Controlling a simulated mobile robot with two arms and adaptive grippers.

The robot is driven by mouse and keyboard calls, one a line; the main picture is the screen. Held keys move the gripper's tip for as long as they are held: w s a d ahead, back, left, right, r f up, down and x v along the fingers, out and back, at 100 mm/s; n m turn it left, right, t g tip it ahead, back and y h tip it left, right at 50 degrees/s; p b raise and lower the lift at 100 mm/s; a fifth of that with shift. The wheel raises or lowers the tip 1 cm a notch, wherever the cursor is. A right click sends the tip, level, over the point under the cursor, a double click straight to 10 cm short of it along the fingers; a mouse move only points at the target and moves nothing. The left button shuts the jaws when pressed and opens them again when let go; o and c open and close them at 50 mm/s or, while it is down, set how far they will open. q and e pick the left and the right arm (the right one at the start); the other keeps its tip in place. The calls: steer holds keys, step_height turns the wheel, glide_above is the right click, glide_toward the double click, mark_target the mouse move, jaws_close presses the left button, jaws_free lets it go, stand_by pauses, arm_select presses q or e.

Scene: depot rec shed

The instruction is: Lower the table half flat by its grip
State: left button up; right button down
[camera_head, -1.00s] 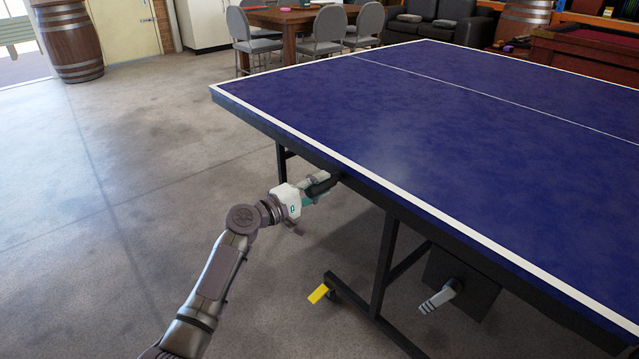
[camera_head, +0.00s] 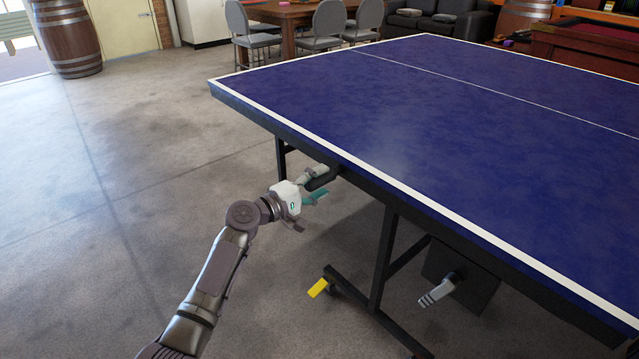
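The blue table half (camera_head: 420,130) with white edge lines lies flat, its top level with the rest of the table. Its dark grip (camera_head: 323,180) sticks out from under the near edge of the frame. My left gripper (camera_head: 314,184) is at this grip with its fingers spread, one above and one teal-sided finger below it. It is open around or right beside the grip; contact is too small to tell.
Black legs (camera_head: 384,262) stand under the table, with a yellow tab (camera_head: 318,288) at a caster and a grey lever (camera_head: 437,292) by a dark box. Chairs (camera_head: 328,28) and a wooden table stand behind.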

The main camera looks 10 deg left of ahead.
arm_select(q)
steer(key=v, duration=1.2)
